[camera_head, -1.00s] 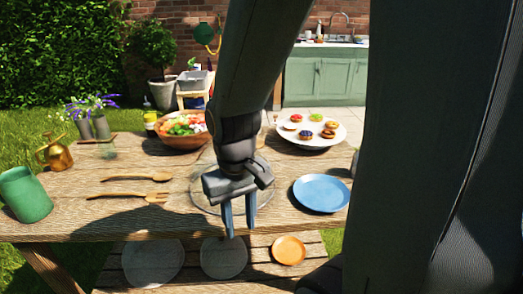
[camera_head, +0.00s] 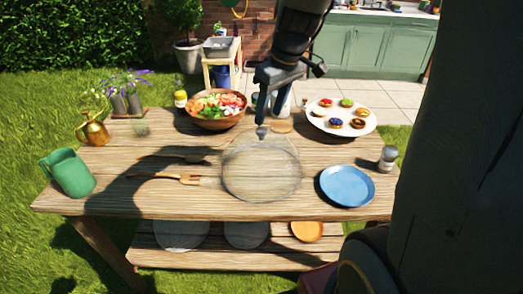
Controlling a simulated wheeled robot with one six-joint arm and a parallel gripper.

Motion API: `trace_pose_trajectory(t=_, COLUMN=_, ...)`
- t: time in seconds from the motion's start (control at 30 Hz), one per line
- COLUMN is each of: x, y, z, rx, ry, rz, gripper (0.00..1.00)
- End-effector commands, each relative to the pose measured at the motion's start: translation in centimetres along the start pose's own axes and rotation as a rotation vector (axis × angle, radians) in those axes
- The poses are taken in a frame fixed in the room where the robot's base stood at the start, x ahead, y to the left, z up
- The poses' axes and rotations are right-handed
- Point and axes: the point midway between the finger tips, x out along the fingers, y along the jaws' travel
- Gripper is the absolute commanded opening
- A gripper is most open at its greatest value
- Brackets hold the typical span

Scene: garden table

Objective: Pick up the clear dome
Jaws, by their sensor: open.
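The clear dome (camera_head: 262,178) stands on the wooden table near its middle. It is see-through, round, and has a small grey knob (camera_head: 262,132) on top. My gripper (camera_head: 270,113) points down with its two fingers apart and empty. In the picture, its fingertips are just above the knob, the left one nearly in line with it. I cannot tell the exact gap in depth or whether a finger touches the knob.
A blue plate (camera_head: 347,186) and a shaker (camera_head: 387,158) are to the right. A salad bowl (camera_head: 200,122) and a white stand of pastries (camera_head: 318,122) are behind. Wooden utensils (camera_head: 165,177), a green pitcher (camera_head: 70,174) and a brass can (camera_head: 93,130) are on the left.

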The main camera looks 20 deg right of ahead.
Motion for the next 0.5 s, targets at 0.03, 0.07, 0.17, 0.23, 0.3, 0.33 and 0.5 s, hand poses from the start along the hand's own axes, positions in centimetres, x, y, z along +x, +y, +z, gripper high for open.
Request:
trace_pose_trajectory(t=0.03, x=0.7, y=-0.1, z=0.1, rx=0.000, ry=-0.004, rz=-0.003, gripper=0.46)
trace_pose_trajectory(t=0.07, x=1.0, y=-0.1, z=0.1, rx=0.000, ry=-0.003, rz=-0.003, gripper=0.46)
trace_pose_trajectory(t=0.17, x=1.9, y=-0.2, z=0.1, rx=-0.001, ry=-0.004, rz=-0.002, gripper=0.46)
trace_pose_trajectory(t=0.23, x=2.4, y=-0.2, z=0.1, rx=-0.002, ry=-0.004, rz=-0.002, gripper=0.46)
trace_pose_trajectory(t=0.3, x=3.1, y=-0.4, z=0.1, rx=-0.002, ry=-0.005, rz=-0.003, gripper=0.46)
trace_pose_trajectory(t=0.33, x=3.5, y=-0.4, z=0.1, rx=-0.001, ry=-0.006, rz=-0.003, gripper=0.46)
trace_pose_trajectory(t=0.5, x=5.6, y=-0.6, z=-0.1, rx=-0.001, ry=-0.005, rz=-0.003, gripper=0.46)
